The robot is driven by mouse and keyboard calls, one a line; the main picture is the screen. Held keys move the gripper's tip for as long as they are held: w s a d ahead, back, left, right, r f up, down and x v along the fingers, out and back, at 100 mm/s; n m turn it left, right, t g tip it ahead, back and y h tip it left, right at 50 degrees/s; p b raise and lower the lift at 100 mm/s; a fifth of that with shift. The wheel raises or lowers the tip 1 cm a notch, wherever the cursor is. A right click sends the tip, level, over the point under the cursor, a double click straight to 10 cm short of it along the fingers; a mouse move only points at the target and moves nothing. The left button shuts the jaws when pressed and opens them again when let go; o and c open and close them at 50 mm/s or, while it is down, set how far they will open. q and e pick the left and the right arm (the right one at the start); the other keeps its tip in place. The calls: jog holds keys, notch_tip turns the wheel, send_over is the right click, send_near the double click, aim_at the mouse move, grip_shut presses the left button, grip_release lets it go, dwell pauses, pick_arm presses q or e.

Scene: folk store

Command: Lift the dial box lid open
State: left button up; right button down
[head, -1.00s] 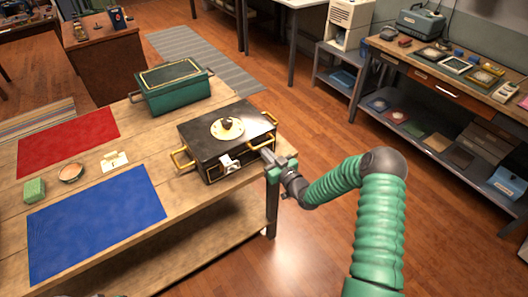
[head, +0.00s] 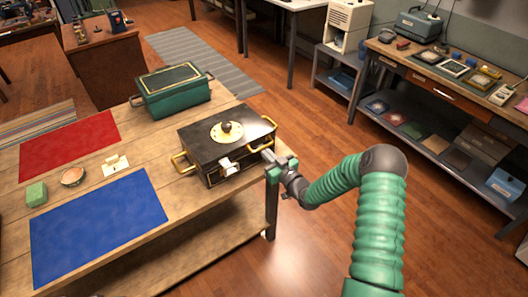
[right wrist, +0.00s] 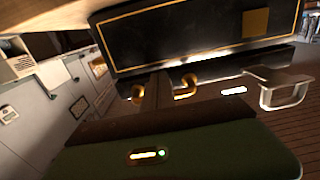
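The dial box (head: 195,145) is black with brass trim and brass side handles, and sits at the right end of the wooden table. My right gripper (head: 268,157) is just beside the box's right front corner; contact is unclear. The right wrist view shows the box's black, gold-lined surface (right wrist: 190,35) close ahead and a silver bracket (right wrist: 284,88) at right. The finger gap cannot be made out. My left gripper is not in view.
A green box (head: 173,92) stands behind the dial box. Open floor is at right.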

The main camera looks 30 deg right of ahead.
jog(key=shift+r+p, duration=0.85)
jog(key=shift+r, duration=0.45)
jog(key=shift+w+r+p, duration=0.2)
jog(key=shift+r+p, duration=0.6)
jog(key=shift+r, duration=0.45)
jog(key=shift+w+r+p, duration=0.15)
jog(key=shift+r+p, duration=0.25)
jog(key=shift+r, duration=0.25)
jog(key=shift+w+r+p, duration=0.15)
jog(key=shift+r+p, duration=0.25)
jog(key=shift+r, duration=0.25)
